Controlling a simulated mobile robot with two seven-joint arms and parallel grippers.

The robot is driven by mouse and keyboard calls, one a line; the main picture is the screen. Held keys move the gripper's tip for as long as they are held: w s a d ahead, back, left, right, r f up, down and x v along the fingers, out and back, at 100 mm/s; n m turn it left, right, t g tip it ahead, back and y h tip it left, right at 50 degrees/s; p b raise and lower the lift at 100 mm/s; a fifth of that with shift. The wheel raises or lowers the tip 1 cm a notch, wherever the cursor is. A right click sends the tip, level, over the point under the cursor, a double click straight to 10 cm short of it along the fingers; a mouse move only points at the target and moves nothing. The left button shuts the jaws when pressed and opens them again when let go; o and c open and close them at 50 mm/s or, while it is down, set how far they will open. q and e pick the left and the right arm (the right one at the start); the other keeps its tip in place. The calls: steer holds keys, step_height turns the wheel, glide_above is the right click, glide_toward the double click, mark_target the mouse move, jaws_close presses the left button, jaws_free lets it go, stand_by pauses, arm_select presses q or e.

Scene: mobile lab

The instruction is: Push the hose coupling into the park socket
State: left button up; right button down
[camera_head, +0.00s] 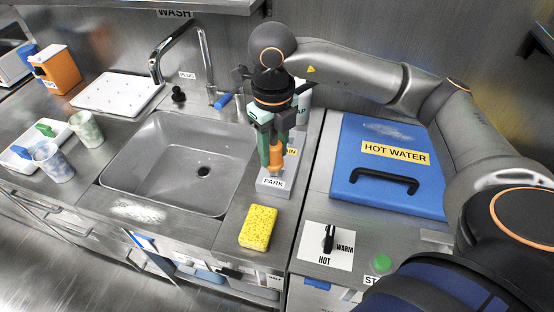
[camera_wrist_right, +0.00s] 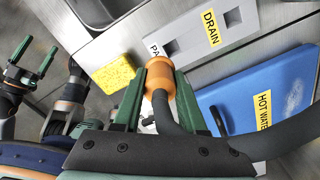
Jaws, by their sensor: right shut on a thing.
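My right gripper (camera_head: 274,160) has its green fingers shut around the orange hose coupling (camera_head: 276,153), which points down over the grey block labelled PARK (camera_head: 272,184). The lower end of the coupling is close to the block; I cannot tell whether it is in the socket. In the wrist view the orange coupling (camera_wrist_right: 158,88) sits between the fingers, with a dark grey hose (camera_wrist_right: 172,128) running back from it. The PARK label is partly hidden there. My left gripper (camera_wrist_right: 30,60) shows at the left of the wrist view, open and empty, away from the block.
A yellow sponge (camera_head: 258,228) lies in front. The sink (camera_head: 180,165) is to the left. A blue HOT WATER lid (camera_head: 350,150) with a black handle and a HOT/WARM knob (camera_head: 329,238) are to the right.

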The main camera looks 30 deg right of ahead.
mark_target(277, 161)
steer(key=shift+w+d+f, duration=0.3)
steer(key=shift+d+f, duration=0.05)
steer(key=shift+f, duration=0.25)
steer(key=shift+w+d+f, duration=0.3)
steer(key=shift+d+f, duration=0.05)
steer(key=shift+f, duration=0.2)
steer(key=f, duration=0.3)
steer(key=shift+w+d+f, duration=0.2)
steer(key=shift+d+f, duration=0.1)
steer(key=shift+f, duration=0.05)
steer(key=shift+f, duration=0.2)
steer(key=shift+c, duration=2.3)
jaws_free()
steer(key=shift+r, duration=0.15)
